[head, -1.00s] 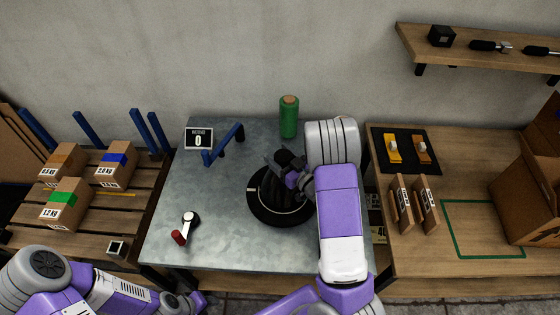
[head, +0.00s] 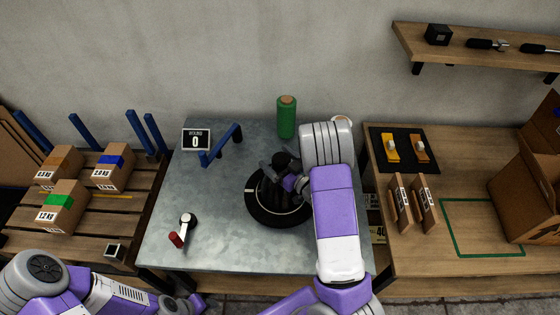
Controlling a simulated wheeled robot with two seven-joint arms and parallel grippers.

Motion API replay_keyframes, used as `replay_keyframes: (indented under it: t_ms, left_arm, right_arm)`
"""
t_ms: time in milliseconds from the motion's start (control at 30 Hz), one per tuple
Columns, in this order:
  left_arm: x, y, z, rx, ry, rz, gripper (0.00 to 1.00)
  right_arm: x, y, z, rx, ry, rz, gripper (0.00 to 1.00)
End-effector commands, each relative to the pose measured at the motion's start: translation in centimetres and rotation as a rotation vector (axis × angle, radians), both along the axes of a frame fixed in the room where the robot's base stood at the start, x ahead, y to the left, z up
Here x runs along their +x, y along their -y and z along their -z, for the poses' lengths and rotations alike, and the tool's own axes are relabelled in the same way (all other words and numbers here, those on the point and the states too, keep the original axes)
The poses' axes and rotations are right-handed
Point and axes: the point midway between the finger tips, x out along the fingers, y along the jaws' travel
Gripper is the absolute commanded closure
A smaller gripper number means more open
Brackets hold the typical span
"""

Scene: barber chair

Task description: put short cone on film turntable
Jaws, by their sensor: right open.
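The film turntable (head: 252,209) is a black round disc with a thin pale ring, on the grey metal table. My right gripper (head: 272,178) is open above the turntable, and its dark fingers blend with the disc. I cannot tell whether any dark object sits between or under them. A green upright roll (head: 287,120) with a tan top stands behind the turntable, apart from the gripper. A small pale round rim (head: 342,119) shows behind my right arm, mostly hidden. I cannot clearly make out which thing is the short cone. My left gripper (head: 188,304) is low at the left, its fingers unclear.
A blue bar frame (head: 222,146) and a small display reading 0 (head: 197,140) stand at the table's back left. Boxes lie on the left pallet (head: 85,228). The right bench (head: 400,250) holds upright cartons.

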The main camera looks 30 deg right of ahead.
Motion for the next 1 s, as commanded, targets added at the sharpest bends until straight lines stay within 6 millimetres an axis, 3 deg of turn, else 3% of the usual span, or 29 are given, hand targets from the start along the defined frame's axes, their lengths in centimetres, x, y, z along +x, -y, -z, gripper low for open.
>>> replay_keyframes:
  t_ms: [167,500,700,1000]
  left_arm:
    - [0.0,0.0,-0.5,0.000,0.000,0.000,0.57]
    - [0.0,0.0,-0.3,0.000,0.000,0.000,0.57]
    - [0.0,0.0,-0.2,0.000,0.000,0.000,0.57]
    - [0.0,0.0,-0.2,0.000,0.000,0.000,0.57]
  right_arm:
    - [-0.8,0.3,-0.3,0.001,-0.002,0.004,0.07]
    - [-7.9,1.9,-0.2,0.003,-0.003,0.007,0.07]
    - [-10.8,2.5,-0.2,0.002,-0.002,0.004,0.07]
    - [-11.8,2.6,-0.3,0.001,0.000,0.001,0.07]
